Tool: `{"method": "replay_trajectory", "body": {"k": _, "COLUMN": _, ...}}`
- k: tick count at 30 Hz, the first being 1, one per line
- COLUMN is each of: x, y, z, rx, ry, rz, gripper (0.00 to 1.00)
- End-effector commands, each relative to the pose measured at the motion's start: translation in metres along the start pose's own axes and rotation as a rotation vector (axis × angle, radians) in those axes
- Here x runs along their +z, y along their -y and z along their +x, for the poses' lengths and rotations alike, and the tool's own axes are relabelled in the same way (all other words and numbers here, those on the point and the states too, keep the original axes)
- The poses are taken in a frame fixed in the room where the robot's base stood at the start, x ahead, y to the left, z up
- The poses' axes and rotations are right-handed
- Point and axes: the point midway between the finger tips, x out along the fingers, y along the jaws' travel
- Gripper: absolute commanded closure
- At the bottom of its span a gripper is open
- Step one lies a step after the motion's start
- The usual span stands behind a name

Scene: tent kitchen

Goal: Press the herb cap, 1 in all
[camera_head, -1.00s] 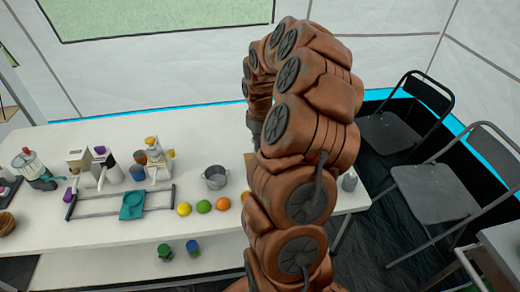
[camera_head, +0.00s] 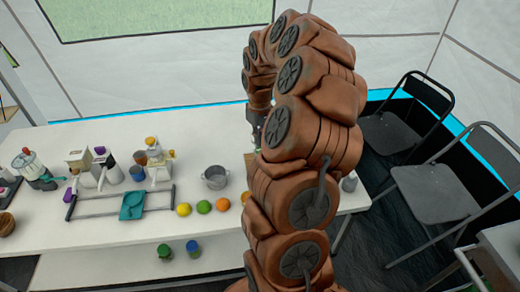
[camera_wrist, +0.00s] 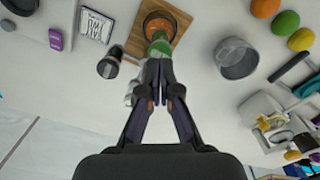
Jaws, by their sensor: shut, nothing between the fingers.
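A green item (camera_wrist: 160,46), likely the herb container with its cap, shows in the wrist view just beyond my fingertips, in front of an orange-brown bowl. Its cap cannot be told apart clearly. My gripper (camera_wrist: 158,65) is shut and empty, its fingertips together at the green item's near edge. Whether they touch it I cannot tell. In the head view my arm hides most of this spot; only part of my gripper (camera_head: 257,118) shows at the arm's left edge.
The orange-brown bowl (camera_wrist: 160,24) sits on a wooden board (camera_wrist: 138,40). A dark-topped container (camera_wrist: 108,67) stands left of my fingers and a metal pot (camera_wrist: 236,58) right. Fruits (camera_head: 203,207) lie at the table's front. The back of the white table (camera_head: 205,127) is clear.

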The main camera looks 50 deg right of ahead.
Motion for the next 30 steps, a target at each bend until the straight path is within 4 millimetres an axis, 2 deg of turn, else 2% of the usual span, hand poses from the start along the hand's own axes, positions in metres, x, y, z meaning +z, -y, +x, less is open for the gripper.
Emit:
{"method": "replay_trajectory", "body": {"k": 15, "x": 0.000, "y": 0.000, "z": -0.040, "rx": 0.000, "ry": 0.001, "rz": 0.000, "gripper": 1.00}}
{"method": "replay_trajectory", "body": {"k": 30, "x": 0.000, "y": 0.000, "z": -0.042, "rx": 0.000, "ry": 0.000, "rz": 0.000, "gripper": 1.00}}
